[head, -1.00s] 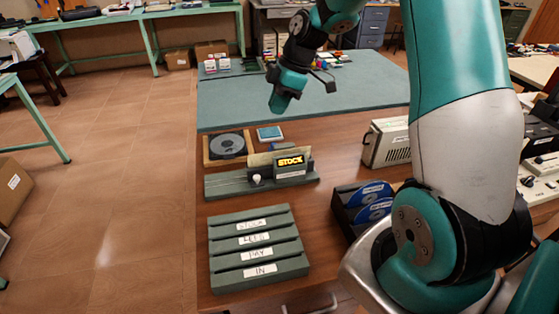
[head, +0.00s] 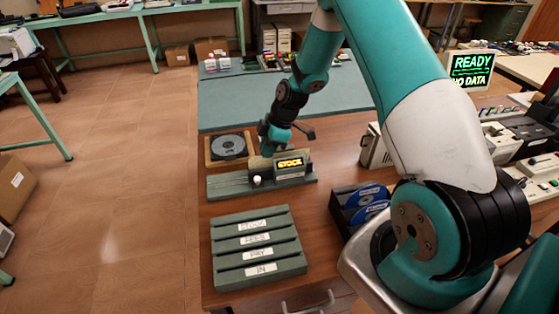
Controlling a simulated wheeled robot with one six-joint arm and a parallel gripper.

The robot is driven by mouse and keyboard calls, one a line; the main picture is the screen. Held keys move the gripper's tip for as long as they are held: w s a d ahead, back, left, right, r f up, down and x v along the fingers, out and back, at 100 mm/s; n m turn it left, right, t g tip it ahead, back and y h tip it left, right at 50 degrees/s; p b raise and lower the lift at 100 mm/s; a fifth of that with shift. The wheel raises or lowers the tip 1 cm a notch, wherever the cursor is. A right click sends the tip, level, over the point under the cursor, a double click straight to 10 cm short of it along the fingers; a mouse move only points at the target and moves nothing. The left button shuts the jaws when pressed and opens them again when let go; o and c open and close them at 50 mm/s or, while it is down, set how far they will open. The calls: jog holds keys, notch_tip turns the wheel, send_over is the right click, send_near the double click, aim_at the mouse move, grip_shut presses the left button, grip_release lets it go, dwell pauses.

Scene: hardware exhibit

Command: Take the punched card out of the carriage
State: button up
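The carriage (head: 291,176) is a dark block on a green-grey rail (head: 225,188), with a lit yellow "STOCK" display and a pale knob on its left. The tan punched card (head: 258,164) stands upright in it, behind the display, its upper edge showing. My gripper (head: 270,150) points down directly over the card's left half. Its fingertips are small and partly lost against the card and carriage. I cannot tell whether they touch the card or are closed on it.
A tray with a grey disc (head: 229,146) is behind left. A dark holder with blue discs (head: 368,196) and a pale box (head: 376,150) stand to the right. A screen (head: 472,70) reads "READY NO DATA".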

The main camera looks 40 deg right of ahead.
aim_at(263, 159)
jog(key=p+x, duration=0.1)
jog(key=x, duration=0.2)
jog(key=shift+a+f, duration=0.15)
jog(key=shift+f, duration=0.1)
jog(key=shift+w+f, duration=0.1)
jog(key=shift+f, duration=0.2)
jog(key=shift+f, duration=0.1)
grip_shut()
